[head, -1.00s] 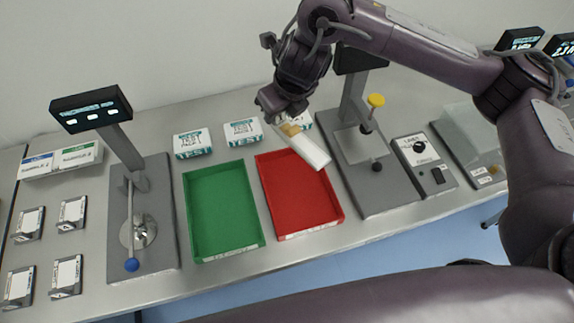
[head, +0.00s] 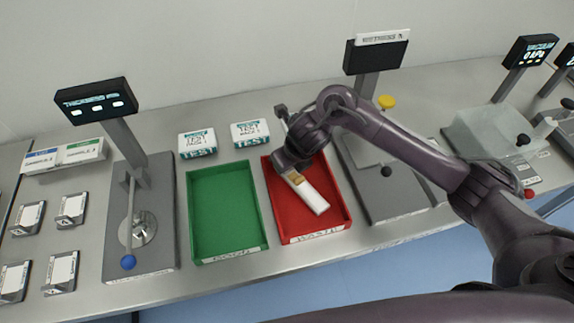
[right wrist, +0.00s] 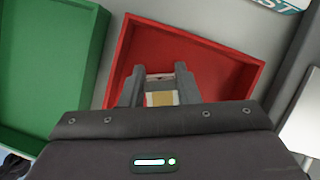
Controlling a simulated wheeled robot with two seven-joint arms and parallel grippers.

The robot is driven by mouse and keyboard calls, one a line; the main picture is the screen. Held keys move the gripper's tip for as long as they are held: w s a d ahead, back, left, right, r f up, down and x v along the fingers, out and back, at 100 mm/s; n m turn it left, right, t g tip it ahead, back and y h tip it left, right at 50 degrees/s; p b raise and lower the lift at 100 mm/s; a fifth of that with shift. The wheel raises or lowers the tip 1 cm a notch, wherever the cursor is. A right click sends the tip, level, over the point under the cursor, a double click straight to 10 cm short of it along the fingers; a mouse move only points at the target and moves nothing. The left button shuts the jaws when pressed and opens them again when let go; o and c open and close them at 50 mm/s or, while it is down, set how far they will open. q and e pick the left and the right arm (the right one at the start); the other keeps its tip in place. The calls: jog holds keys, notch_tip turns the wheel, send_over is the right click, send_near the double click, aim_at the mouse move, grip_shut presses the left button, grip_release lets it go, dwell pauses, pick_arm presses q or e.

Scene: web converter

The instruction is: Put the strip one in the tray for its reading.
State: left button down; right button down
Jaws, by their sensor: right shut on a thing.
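The strip (head: 311,196) is white with a tan patch near its held end. It is over or in the red tray (head: 338,228), and I cannot tell whether it touches the tray floor. My right gripper (head: 294,175) is shut on the strip's tan end. In the right wrist view the strip (right wrist: 161,98) shows between the two fingers (right wrist: 160,92), with red tray wall (right wrist: 200,45) beyond. The green tray (head: 225,210) is empty, left of the red one. My left gripper is not in view.
A thickness gauge (head: 140,220) with a blue knob stands left of the green tray. A second instrument (head: 385,195) with a yellow knob stands right of the red tray. White test boxes (head: 197,143) sit behind the trays. Several small holders (head: 60,272) stand at left.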

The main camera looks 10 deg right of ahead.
jog(key=shift+f, duration=0.8)
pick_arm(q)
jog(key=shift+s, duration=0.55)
pick_arm(e)
jog(key=shift+f, duration=0.2)
jog(key=c, duration=1.1)
grip_release()
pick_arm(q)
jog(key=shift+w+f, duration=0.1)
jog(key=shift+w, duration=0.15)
pick_arm(e)
jog(key=shift+r, duration=0.1)
